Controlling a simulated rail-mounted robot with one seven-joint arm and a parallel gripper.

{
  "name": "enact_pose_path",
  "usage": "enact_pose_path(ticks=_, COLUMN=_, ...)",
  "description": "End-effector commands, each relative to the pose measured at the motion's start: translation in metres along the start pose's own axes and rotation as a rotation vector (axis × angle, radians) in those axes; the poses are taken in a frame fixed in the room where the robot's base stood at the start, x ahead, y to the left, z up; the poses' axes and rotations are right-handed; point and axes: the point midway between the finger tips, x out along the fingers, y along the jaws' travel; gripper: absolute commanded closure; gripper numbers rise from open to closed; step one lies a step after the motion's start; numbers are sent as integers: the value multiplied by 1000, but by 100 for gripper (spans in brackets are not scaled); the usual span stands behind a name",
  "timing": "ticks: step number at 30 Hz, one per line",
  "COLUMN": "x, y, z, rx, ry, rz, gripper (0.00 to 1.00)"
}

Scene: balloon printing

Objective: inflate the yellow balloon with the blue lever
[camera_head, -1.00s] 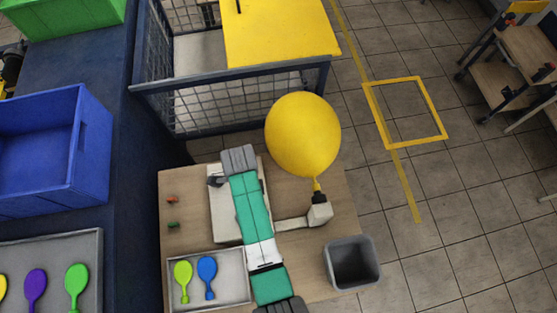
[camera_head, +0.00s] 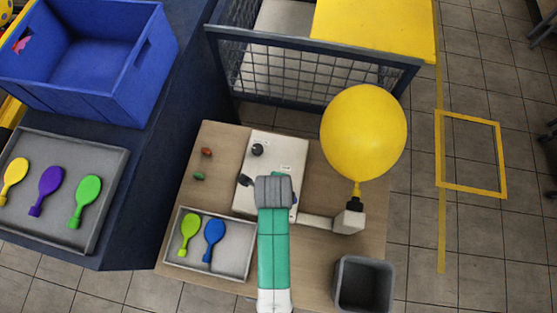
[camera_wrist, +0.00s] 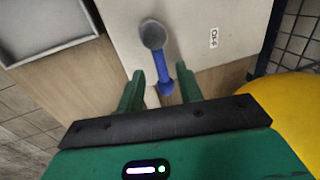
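The yellow balloon (camera_head: 363,132) is round and inflated, upright on the black-tipped nozzle (camera_head: 349,218) at the right of the white machine (camera_head: 288,150). Part of the balloon (camera_wrist: 292,112) shows at the right of the wrist view. The blue lever (camera_wrist: 166,75) hangs from a round grey pivot (camera_wrist: 152,35) on the white panel. My gripper (camera_wrist: 159,70) is open, its green fingers on either side of the lever's lower end, with gaps visible. In the head view my arm covers the lever and the fingers.
An inner tray (camera_head: 250,268) holds a lime and a blue flat balloon. Red and green buttons (camera_head: 203,163) lie left of the machine. A grey bin (camera_head: 364,285) stands at the table's right front. A blue crate (camera_head: 100,85) and another tray (camera_head: 98,235) are at left. An OFF label (camera_wrist: 213,38) is beside the lever.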

Motion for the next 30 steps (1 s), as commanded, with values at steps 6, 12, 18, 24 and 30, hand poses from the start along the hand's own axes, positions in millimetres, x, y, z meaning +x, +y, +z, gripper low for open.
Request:
enact_pose_path(ticks=6, x=22, y=-1, z=0, rx=0, ry=0, rz=-1, gripper=64)
enact_pose_path(ticks=12, x=23, y=0, z=0, rx=0, ry=0, rz=0, gripper=64)
enact_pose_path(ticks=18, x=23, y=0, z=0, rx=0, ry=0, rz=0, gripper=94)
enact_pose_path(ticks=24, x=23, y=0, z=0, rx=0, ry=0, rz=0, gripper=100)
enact_pose_path(ticks=30, x=22, y=-2, z=-3, rx=-16, ry=-3, rz=0, gripper=100)
